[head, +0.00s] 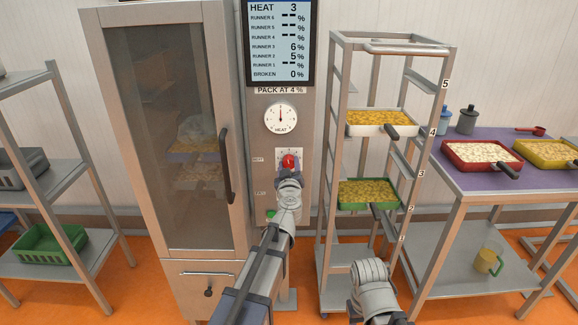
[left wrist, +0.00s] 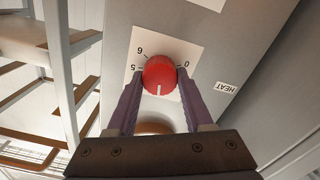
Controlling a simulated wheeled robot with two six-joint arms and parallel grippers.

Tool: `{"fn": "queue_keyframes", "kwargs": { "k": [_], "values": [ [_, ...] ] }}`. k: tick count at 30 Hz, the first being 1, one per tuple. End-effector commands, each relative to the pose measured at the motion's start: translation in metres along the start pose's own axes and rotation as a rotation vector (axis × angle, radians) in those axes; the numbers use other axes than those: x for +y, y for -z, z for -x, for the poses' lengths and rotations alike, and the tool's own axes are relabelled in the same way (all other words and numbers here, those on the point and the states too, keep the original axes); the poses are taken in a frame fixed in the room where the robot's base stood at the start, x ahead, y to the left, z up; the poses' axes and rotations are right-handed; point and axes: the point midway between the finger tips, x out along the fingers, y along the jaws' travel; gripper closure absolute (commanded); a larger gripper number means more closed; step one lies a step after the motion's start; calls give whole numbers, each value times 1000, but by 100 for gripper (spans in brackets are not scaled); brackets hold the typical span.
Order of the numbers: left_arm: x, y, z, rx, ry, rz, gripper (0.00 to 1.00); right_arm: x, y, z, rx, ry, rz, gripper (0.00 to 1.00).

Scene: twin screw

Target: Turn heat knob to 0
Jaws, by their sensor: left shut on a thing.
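The red heat knob (head: 289,161) is on the front panel of the steel oven, below a round heat gauge (head: 281,118). In the left wrist view the knob (left wrist: 159,76) has a white pointer line and sits on a white dial plate with marks such as 0, 5 and 6. My left gripper (head: 289,174) is at the knob, its two fingers on either side of it and shut on it, as the left wrist view (left wrist: 158,85) shows. The display (head: 279,42) reads HEAT 3. My right arm shows at the bottom; its fingertips are not visible.
The oven door (head: 175,140) with a dark handle is shut, left of the panel. A rack (head: 331,150) with a white tray (head: 382,130) and a green tray (head: 345,208) stands close on the right. A purple-topped table (head: 455,181) with more trays is further right.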

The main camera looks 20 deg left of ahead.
Motion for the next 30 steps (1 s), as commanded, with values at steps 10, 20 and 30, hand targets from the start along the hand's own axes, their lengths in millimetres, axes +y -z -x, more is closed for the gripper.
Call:
{"fn": "queue_keyframes", "kwargs": {
  "k": [10, 20, 30],
  "values": [
    [-1, 0, 0, 0, 0, 325, 100, 0, 0, 0, 0, 0, 0, 50],
    [-2, 0, 0, 0, 0, 639, 100, 0, 0, -1, 0, 0, 0, 50],
    [-2, -1, 0, 0, 0, 962, 100, 0, 0, -2, 0, 0, 0, 50]
  ]
}}
